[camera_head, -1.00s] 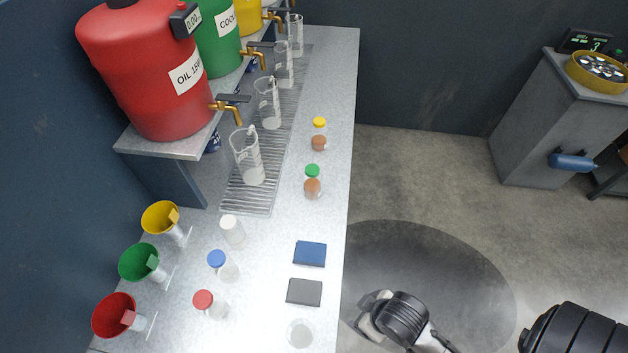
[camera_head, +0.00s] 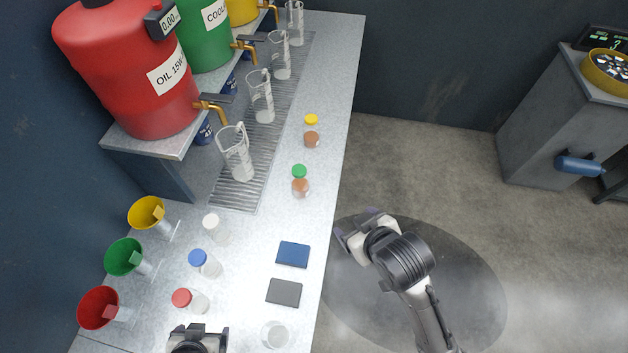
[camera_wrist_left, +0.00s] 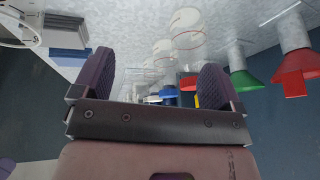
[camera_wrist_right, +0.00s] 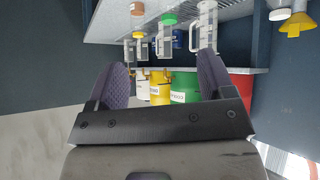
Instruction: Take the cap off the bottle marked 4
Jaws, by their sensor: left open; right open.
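Several small capped bottles stand on the bench: white-capped (camera_head: 213,226), blue-capped (camera_head: 199,260) and red-capped (camera_head: 183,298) at the left, green-capped (camera_head: 300,180) and yellow-capped (camera_head: 311,132) further back near the right edge. No number can be read on any of them, so I cannot tell which is marked 4. My left gripper (camera_head: 199,332) is at the bottom of the head view, just nearer than the red-capped bottle; its open, empty fingers also show in the left wrist view (camera_wrist_left: 158,80). My right gripper (camera_head: 357,230) is open and empty, right of the bench edge.
Yellow, green and red funnels (camera_head: 124,257) line the left side. Blue (camera_head: 293,254) and dark grey (camera_head: 284,292) flat blocks and a clear container (camera_head: 275,334) lie near the front right. Glass jugs (camera_head: 236,155) stand on the drip grate below the dispensers.

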